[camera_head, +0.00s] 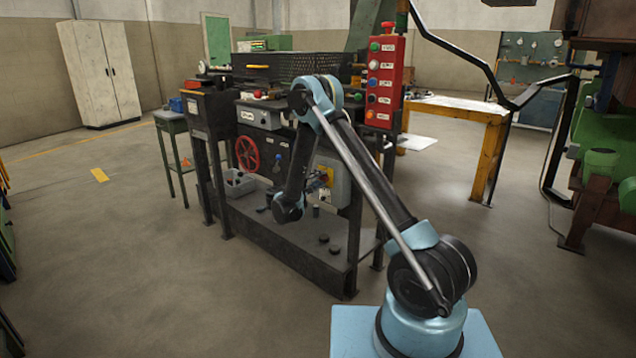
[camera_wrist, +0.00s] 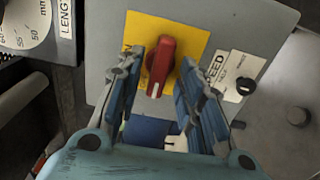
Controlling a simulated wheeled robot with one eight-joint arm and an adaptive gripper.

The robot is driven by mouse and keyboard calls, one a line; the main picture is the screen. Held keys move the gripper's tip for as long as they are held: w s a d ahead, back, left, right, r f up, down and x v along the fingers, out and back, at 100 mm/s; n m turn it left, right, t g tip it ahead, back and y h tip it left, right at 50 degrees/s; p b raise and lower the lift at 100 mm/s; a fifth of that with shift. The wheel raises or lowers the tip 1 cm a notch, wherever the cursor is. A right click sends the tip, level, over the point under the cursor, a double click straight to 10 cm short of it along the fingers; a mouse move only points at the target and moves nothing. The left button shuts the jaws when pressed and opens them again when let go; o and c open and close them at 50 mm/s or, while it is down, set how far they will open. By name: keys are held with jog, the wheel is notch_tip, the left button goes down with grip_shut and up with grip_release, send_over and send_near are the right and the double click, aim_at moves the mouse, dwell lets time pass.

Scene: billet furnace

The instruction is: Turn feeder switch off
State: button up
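The feeder switch is most likely the red rotary knob (camera_wrist: 161,66) on a yellow plate, fixed to a grey box (camera_wrist: 225,25), in the wrist view. Its handle runs roughly up and down in that view, with a pale mark near its lower end. My gripper (camera_wrist: 162,58) is open, with one finger on each side of the knob. Whether either finger touches it I cannot tell. In the head view the yellow plate (camera_head: 327,175) shows on the machine's front, and the knob is too small and covered to make out.
A black SPEED knob (camera_wrist: 245,86) sits right of the red knob, and a LENGTH dial (camera_wrist: 25,22) lies at upper left. In the head view, a red button panel (camera_head: 386,75) stands above the box and a red handwheel (camera_head: 247,153) to its left. Floor is clear in front.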

jog(key=v, duration=1.2)
